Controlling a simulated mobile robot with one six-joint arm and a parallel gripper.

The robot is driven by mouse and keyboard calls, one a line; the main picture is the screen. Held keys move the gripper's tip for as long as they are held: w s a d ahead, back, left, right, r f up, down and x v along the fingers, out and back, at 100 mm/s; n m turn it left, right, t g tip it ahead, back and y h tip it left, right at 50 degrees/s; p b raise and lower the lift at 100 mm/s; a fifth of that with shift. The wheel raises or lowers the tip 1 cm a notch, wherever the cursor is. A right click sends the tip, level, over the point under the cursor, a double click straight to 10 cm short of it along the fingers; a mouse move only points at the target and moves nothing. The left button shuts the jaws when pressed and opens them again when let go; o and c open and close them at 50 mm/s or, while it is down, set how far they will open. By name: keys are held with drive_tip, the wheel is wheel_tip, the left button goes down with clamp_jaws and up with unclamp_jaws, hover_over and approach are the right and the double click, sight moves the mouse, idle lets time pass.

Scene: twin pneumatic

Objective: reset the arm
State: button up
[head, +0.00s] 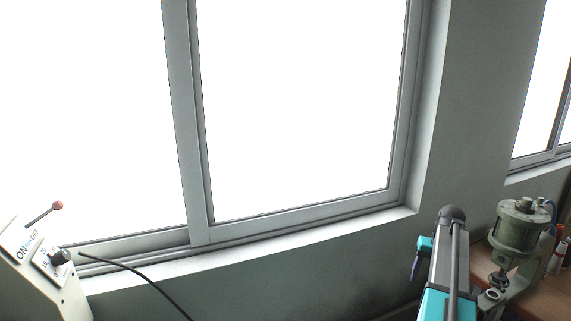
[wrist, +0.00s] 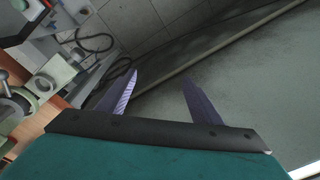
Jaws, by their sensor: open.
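My gripper (wrist: 158,92) shows in the wrist view with its two dark purple fingers spread apart. Nothing is between them. Behind the fingers are a grey wall and floor tiles. In the head view my arm rises at the lower right, in front of the wall below the window. A small part of my gripper (head: 416,262) shows there beside the arm, to the left of the green press.
A green pneumatic press (head: 522,228) stands on a wooden table (head: 548,300) at the right, close to my arm. A white control box (head: 38,275) with a red-knobbed lever and a cable is at the lower left. A large window (head: 300,110) fills the back.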

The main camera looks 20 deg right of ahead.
drive_tip(key=a+f+n+g+y, duration=0.1)
drive_tip(key=a+f+n+g, duration=0.25)
drive_tip(key=a+f, duration=2.55)
drive_tip(key=s+a+f+n+g, duration=0.1)
drive_tip(key=s+a+f, duration=0.4)
drive_tip(key=s+a, duration=0.3)
drive_tip(key=s+a+f+n+g+h, duration=0.15)
drive_tip(key=s+a+f, duration=0.25)
drive_tip(key=s+a, duration=0.45)
drive_tip(key=s+a+f+n+g+y, duration=0.1)
drive_tip(key=s+a+f+n, duration=0.1)
drive_tip(key=s+a+f, duration=0.5)
wheel_tip(320, 180, down, 10)
drive_tip(key=s+a+b, duration=0.1)
drive_tip(key=b, duration=1.2)
drive_tip(key=shift+s+f+b, duration=0.25)
drive_tip(key=shift+s+b, duration=0.05)
drive_tip(key=shift+s, duration=0.05)
drive_tip(key=shift+h, duration=0.25)
